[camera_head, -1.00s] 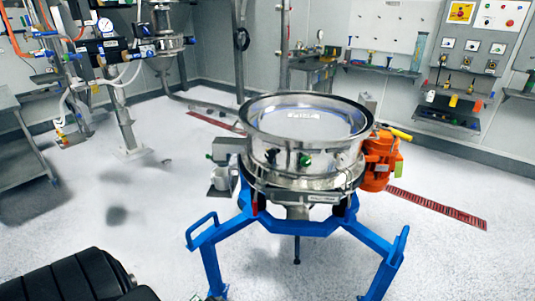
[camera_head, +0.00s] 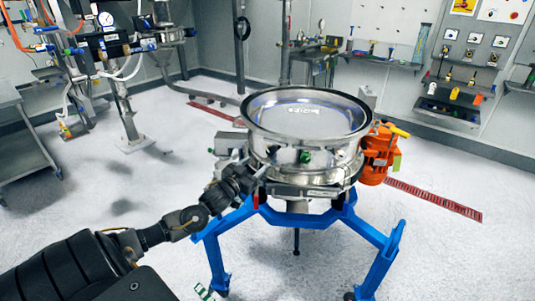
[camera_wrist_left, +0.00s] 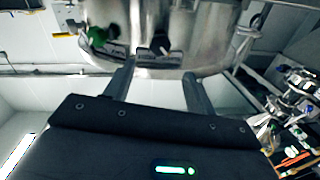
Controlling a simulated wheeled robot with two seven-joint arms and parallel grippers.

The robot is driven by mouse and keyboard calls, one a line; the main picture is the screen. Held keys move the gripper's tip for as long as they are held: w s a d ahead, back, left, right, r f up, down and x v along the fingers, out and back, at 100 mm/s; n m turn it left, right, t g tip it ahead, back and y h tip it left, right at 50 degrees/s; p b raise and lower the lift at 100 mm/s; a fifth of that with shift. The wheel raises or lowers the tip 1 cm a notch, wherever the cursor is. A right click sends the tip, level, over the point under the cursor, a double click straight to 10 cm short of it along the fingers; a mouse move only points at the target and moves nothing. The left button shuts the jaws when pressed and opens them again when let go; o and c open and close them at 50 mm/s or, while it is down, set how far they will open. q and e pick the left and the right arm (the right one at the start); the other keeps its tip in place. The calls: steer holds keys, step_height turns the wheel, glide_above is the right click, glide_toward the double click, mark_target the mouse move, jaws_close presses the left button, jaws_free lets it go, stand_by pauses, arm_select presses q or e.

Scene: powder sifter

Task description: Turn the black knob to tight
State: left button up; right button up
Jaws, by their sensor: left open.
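The sifter (camera_head: 308,135) is a round steel drum on a blue frame. In the wrist view its drum wall (camera_wrist_left: 190,45) spans the top. A small black knob (camera_wrist_left: 160,43) is on the wall there, just beyond and between my fingertips. A green knob (camera_wrist_left: 97,37) is to its left; a green knob (camera_head: 305,156) also shows on the drum front in the head view. My left gripper (camera_wrist_left: 158,75) is open, its fingers apart and nothing visible between them. In the head view my left gripper (camera_head: 250,172) is at the drum's lower left side. My right gripper is out of view.
An orange motor (camera_head: 378,155) is on the sifter's right side. The blue legs (camera_head: 213,262) spread out below. The floor (camera_head: 430,265) at the right front is clear. A steel table (camera_head: 12,150) is at the far left.

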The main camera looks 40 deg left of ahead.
mark_target(269, 152)
arm_select(q)
steer(key=w, duration=0.3)
steer(key=w+p, duration=0.1)
steer(key=w, duration=0.2)
steer(key=w+a, duration=0.1)
steer(key=w, duration=0.2)
steer(key=shift+w+a, duration=0.1)
steer(key=shift+w, duration=0.1)
steer(key=c, duration=1)
steer(key=shift+o, duration=0.2)
